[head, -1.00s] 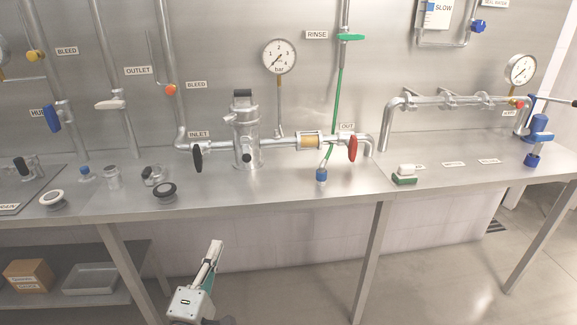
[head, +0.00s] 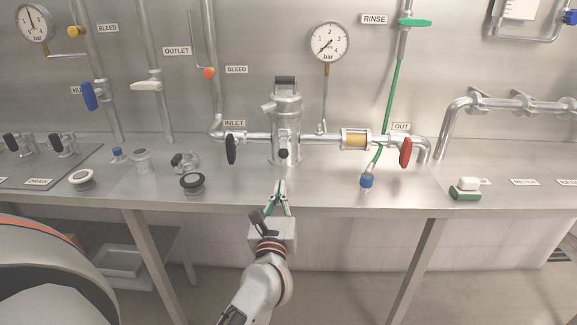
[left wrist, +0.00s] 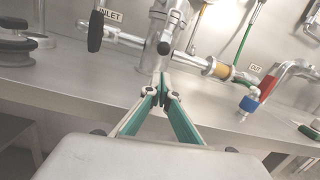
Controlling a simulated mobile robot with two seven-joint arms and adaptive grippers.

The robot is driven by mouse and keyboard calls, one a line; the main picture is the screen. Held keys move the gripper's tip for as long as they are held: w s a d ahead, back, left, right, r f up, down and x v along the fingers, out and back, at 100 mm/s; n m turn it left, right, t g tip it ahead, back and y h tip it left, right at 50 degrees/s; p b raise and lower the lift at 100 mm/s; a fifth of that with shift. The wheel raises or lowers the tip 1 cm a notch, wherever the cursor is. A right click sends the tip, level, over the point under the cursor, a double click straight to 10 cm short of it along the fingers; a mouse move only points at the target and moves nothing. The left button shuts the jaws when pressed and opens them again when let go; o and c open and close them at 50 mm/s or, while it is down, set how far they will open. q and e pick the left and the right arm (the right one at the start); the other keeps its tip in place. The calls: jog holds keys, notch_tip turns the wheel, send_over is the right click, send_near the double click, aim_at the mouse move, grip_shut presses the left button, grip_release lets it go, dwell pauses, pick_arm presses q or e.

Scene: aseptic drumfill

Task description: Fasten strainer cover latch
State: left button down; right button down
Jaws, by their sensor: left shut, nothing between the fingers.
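The strainer (head: 286,125) is an upright steel housing in the pipe line on the bench, with a black-handled cover (head: 285,83) on top. A short stub (head: 268,106) sticks out at its upper left; I cannot tell whether this is the latch. A black-ended fitting (head: 283,153) is low on its front. My left gripper (head: 280,184) is shut and empty, in front of the strainer near the bench's front edge, apart from it. In the left wrist view its fingertips (left wrist: 162,88) meet below the strainer body (left wrist: 160,45); the cover is out of that view. My right gripper is not in view.
The black-handled inlet valve (head: 231,149) and red-handled outlet valve (head: 405,152) flank the strainer. A green hose (head: 388,105) hangs to a blue-capped end (head: 366,180) at right. A black ring-shaped part (head: 192,183) lies at left. Bare bench (head: 325,185) lies right of the gripper.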

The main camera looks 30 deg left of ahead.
aim_at(283, 144)
pick_arm(q)
jog(key=x, duration=1)
dwell(0.3)
